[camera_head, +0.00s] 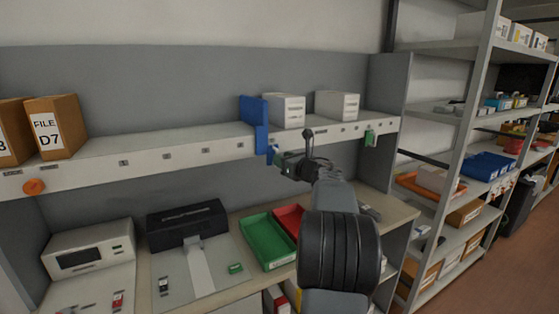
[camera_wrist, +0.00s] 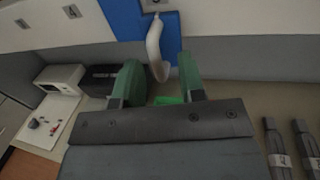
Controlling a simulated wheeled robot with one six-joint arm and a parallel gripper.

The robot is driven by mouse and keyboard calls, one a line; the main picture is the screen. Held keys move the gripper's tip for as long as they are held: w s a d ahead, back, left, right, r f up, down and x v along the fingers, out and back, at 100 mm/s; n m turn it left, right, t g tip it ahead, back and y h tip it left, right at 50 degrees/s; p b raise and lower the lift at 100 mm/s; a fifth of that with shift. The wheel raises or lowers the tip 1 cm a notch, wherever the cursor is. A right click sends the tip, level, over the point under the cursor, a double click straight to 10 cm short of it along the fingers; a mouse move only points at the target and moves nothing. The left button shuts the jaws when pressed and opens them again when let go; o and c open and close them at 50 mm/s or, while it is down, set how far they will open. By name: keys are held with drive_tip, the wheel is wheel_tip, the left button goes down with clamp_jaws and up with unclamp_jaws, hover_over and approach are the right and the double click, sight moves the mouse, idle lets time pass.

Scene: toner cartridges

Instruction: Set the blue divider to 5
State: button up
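The blue divider (camera_head: 254,115) stands upright on the long shelf, just left of two white boxes, with its lower part hanging over the shelf's front edge. In the wrist view the divider (camera_wrist: 128,20) fills the top middle, and a pale curved handle (camera_wrist: 154,44) hangs from its front. My gripper (camera_head: 276,156) is just below and right of the divider's lower end. In the wrist view my gripper (camera_wrist: 160,62) is open, its green fingers to either side of the handle, with visible gaps.
White boxes (camera_head: 290,111) and (camera_head: 338,105) stand right of the divider. Brown file boxes (camera_head: 56,126) stand at the left end, above an orange round knob (camera_head: 34,187). The shelf between files and divider is clear. Below are a green tray (camera_head: 266,243) and a black printer (camera_head: 186,225).

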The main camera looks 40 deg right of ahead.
drive_tip(key=s+b, duration=0.2)
drive_tip(key=s, duration=0.9)
drive_tip(key=shift+b, duration=0.4)
drive_tip(key=shift+a, duration=0.1)
